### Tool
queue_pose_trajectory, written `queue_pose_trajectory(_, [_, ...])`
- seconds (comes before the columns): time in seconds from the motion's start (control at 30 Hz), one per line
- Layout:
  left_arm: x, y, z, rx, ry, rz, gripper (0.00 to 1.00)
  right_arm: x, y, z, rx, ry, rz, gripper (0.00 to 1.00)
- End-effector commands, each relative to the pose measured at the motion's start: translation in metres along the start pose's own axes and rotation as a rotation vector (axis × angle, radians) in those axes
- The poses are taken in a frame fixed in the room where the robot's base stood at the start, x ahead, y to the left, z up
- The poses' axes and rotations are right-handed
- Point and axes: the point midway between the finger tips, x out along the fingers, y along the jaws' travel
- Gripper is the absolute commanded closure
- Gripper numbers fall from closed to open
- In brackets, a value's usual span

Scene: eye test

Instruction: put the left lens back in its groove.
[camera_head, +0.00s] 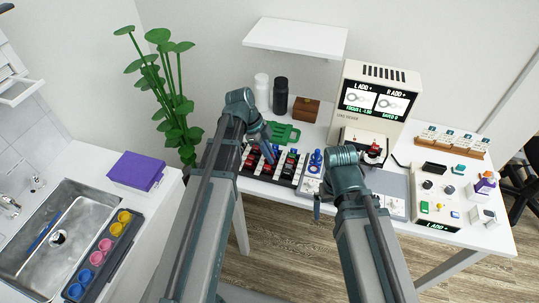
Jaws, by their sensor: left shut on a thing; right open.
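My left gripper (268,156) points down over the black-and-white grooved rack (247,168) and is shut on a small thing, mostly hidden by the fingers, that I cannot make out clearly. The rack holds several red and blue lens pieces (291,160). Which groove belongs to the left lens cannot be told. My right gripper (325,203) is open, to the right of the rack, over the front of the white table.
A green holder (284,133), dark bottle (280,96), white bottle (262,92) and brown box (305,109) stand behind the rack. A control panel (437,203) and wooden card rack (452,139) are at the right. A sink (85,215) and purple box (137,170) are at the left.

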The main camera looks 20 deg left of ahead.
Motion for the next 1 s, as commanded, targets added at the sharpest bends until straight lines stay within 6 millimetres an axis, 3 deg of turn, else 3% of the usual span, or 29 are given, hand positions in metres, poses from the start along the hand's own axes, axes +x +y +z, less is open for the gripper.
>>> queue_pose_trajectory(0.57, [0.000, 0.000, 0.000, 0.000, 0.000, 0.000, 1.00, 0.000, 0.000, 0.000, 0.000, 0.000, 0.000, 0.00])
queue_pose_trajectory(1.0, [0.011, 0.000, 0.005, 0.000, 0.000, 0.000, 1.00, 0.012, -0.001, -0.001, 0.000, 0.000, 0.000, 0.00])
